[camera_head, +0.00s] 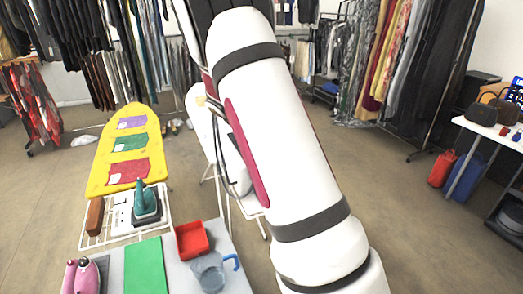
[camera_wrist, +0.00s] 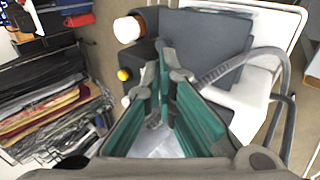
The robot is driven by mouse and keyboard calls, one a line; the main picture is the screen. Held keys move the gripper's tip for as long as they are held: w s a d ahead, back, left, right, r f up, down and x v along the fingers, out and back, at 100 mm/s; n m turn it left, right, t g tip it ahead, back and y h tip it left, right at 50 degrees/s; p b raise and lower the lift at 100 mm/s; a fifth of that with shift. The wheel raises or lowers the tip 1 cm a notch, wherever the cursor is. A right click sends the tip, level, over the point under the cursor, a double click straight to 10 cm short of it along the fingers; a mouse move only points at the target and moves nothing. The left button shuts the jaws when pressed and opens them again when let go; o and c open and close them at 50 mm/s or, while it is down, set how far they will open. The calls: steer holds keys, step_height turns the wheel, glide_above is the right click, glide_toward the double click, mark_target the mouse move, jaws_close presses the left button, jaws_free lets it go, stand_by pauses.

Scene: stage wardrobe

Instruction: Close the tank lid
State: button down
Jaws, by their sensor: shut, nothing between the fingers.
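My gripper (camera_wrist: 165,72) shows in the wrist view with its teal-lined fingers drawn together at the tips and nothing held. Beyond the fingertips is a dark grey panel (camera_wrist: 215,38), part of a white appliance (camera_wrist: 250,95) with a grey hose. I cannot tell for sure whether this panel is the tank lid, or how far open the lid is. A white cap (camera_wrist: 127,29) and a yellow knob (camera_wrist: 124,75) are left of the panel. In the head view my arm hides my gripper and most of the white appliance (camera_head: 201,112).
A yellow ironing board (camera_head: 101,178) is at left, with a teal iron (camera_head: 146,203) in front. A red tray (camera_head: 192,239), a blue-handled jug (camera_head: 209,271) and a pink iron (camera_head: 82,276) stand on the near table. Clothes racks line the back.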

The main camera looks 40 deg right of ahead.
steer(key=d+f+y, duration=0.2)
steer(key=d+y, duration=0.1)
steer(key=shift+s+t+b, duration=0.3)
steer(key=shift+s+t, duration=0.1)
steer(key=shift+s+d+f+t+y, duration=0.15)
steer(key=shift+d+f+t+y, duration=0.3)
steer(key=shift+y, duration=0.65)
steer(key=shift+s+d+f, duration=0.1)
steer(key=shift+d+f, duration=0.2)
steer(key=shift+f, duration=0.45)
step_height(320, 180, up, 15)
steer(key=a, duration=0.1)
steer(key=shift+s+r, duration=0.2)
steer(key=shift+s, duration=0.1)
